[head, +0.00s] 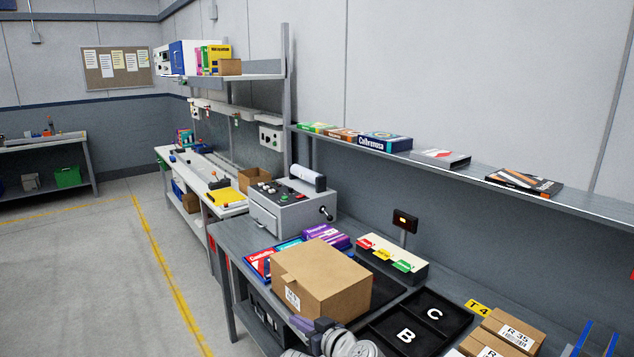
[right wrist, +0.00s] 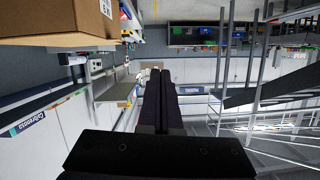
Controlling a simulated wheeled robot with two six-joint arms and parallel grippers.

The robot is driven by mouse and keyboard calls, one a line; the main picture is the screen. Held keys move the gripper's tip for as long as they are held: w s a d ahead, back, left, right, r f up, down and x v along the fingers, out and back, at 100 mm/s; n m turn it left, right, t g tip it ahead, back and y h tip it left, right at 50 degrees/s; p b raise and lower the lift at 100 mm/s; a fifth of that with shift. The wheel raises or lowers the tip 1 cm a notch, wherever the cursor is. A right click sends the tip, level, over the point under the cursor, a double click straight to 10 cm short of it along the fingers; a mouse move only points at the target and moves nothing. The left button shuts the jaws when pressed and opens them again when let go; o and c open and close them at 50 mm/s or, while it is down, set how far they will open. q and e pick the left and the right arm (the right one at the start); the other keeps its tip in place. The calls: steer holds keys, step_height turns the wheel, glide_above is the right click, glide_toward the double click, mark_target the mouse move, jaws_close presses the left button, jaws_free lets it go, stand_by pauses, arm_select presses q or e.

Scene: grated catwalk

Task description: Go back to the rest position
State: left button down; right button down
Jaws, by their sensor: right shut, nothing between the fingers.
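My right gripper (head: 316,326) shows at the bottom of the head view, just in front of the cardboard box (head: 322,285) on the workbench. In the right wrist view its two dark fingers (right wrist: 157,78) are together with nothing between them. The box (right wrist: 62,18) fills the upper left of that view, apart from the fingers. I cannot tell the exact gap between gripper and box in the head view. My left gripper does not show.
The grey workbench (head: 232,240) bears a black tray (head: 385,338) marked B and C, a control box (head: 292,212) and small cartons (head: 515,332). A wall shelf (head: 590,205) runs above it. Open floor (head: 90,270) lies to the left.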

steer(key=s+d+f+m+g+h, duration=0.2)
steer(key=s+d+f+g+h, duration=0.3)
steer(key=d+f, duration=0.45)
steer(key=s+d+f+m+g+h, duration=0.2)
steer(key=s+d+f+g, duration=0.1)
steer(key=d, duration=0.3)
steer(key=s+d+f+m+g+h, duration=0.3)
steer(key=s+d+f, duration=0.1)
steer(key=d, duration=0.2)
steer(key=s+a+n, duration=0.4)
steer(key=s+a, duration=0.2)
steer(key=a, duration=0.5)
steer(key=shift+a+r+g+h, duration=0.15)
steer(key=shift+r+g+h, duration=0.15)
steer(key=shift+h, duration=0.1)
